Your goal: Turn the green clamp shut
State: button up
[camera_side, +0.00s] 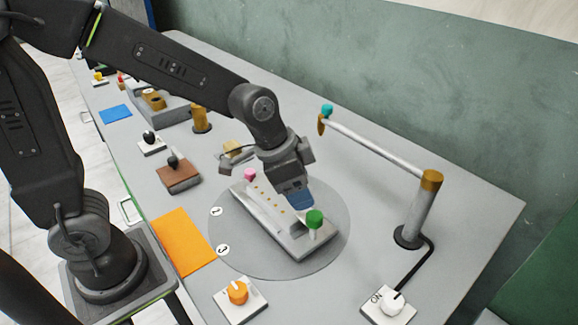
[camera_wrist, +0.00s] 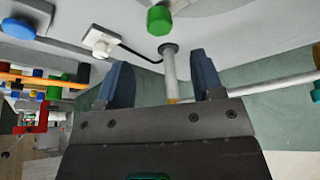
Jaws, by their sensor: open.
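The green clamp knob (camera_side: 314,219) stands on a short light post at the front right end of a pale bar on a flat base. In the wrist view the green knob (camera_wrist: 159,20) shows at the top, beyond the fingertips and not between them. My gripper (camera_side: 298,200) hangs above the bar, just behind and left of the knob in the side view. Its two blue fingers (camera_wrist: 163,72) are apart with nothing held between them. In the side view the fingers hide part of the bar. A pink knob (camera_side: 249,174) is at the bar's other end.
The base rests on a round grey disc (camera_side: 232,251) with number labels. A post with a long grey arm (camera_side: 375,150) stands right. A white "ON" dial (camera_side: 391,303) and an orange knob (camera_side: 238,292) sit in front. Table right of the disc is mostly clear.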

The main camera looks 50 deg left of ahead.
jog(key=v, duration=0.5)
jog(key=s+a+r+n+t+y, duration=0.1)
jog(key=s+a+r+n+y, duration=0.1)
jog(key=s+a+n, duration=0.4)
jog(key=s+a+r, duration=0.1)
jog(key=s+a, duration=0.1)
jog(key=s, duration=0.3)
jog(key=shift+a+n+t+y, duration=0.3)
jog(key=shift+a+t, duration=0.1)
jog(key=shift+s, duration=0.1)
jog(key=shift+c, duration=0.4)
